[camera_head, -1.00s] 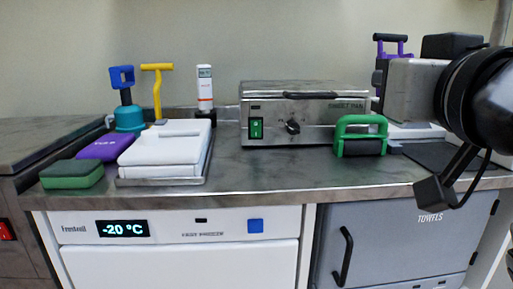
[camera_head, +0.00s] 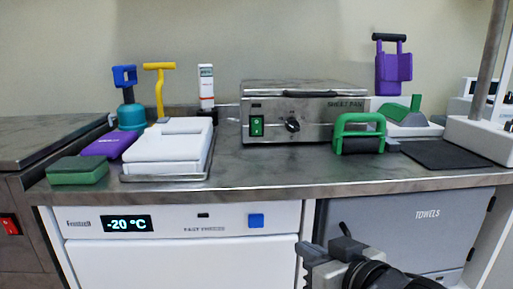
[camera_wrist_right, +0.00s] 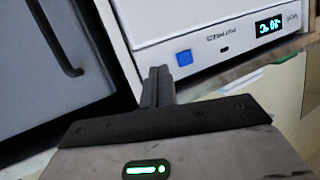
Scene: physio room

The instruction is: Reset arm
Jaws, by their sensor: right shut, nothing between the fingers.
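My right gripper (camera_head: 318,250) is low in the head view, in front of the white freezer and the grey towel cabinet, below the counter edge. In the right wrist view its two dark fingers (camera_wrist_right: 158,84) are pressed together with nothing between them. They point toward the cabinet fronts. My left gripper is not in view.
Below are the freezer (camera_head: 185,260) and towel cabinet (camera_head: 400,225) with a dark handle (camera_wrist_right: 55,40).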

